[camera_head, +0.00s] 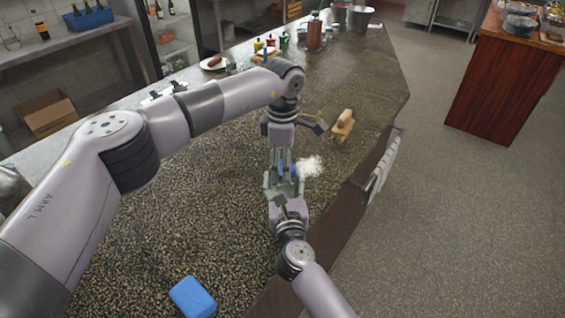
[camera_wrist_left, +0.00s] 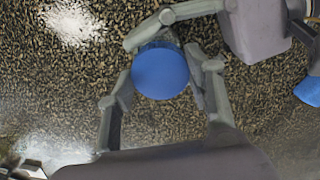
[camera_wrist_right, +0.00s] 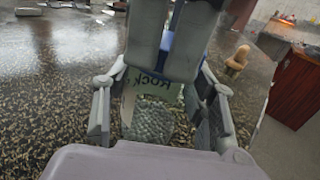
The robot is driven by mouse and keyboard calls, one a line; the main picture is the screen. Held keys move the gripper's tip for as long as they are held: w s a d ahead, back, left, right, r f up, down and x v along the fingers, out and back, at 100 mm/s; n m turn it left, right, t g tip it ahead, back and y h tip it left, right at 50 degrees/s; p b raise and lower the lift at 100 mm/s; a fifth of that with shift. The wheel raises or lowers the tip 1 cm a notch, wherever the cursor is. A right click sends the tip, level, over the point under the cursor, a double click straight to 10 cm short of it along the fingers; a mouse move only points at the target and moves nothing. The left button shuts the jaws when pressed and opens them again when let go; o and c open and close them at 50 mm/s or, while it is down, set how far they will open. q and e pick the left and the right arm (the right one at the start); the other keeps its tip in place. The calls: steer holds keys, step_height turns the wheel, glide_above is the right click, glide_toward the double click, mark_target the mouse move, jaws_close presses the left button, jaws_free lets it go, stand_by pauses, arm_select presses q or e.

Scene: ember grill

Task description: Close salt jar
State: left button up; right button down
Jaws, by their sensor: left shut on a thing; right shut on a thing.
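The salt jar is a clear jar with dark lettering, in the right wrist view (camera_wrist_right: 150,118). Its pale grainy contents show through the wall. My right gripper (camera_head: 285,182) is shut on the jar's body from the side. The round blue lid (camera_wrist_left: 160,71) shows face-on in the left wrist view, between the fingers of my left gripper (camera_wrist_left: 163,62). My left gripper comes down from above and is shut on the lid, directly over the jar. My fingers hide the join, so I cannot tell whether the lid is seated on the rim.
White spilled salt (camera_head: 311,166) lies on the speckled counter (camera_head: 190,220) beside the jar. A blue block (camera_head: 192,297) lies near the front. Dishes and bottles stand farther back.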

arm_select(q)
steer(key=o, duration=1.4)
steer(key=shift+c, duration=0.2)
step_height(320, 180, up, 12)
arm_select(e)
steer(key=c, duration=0.6)
jaws_free()
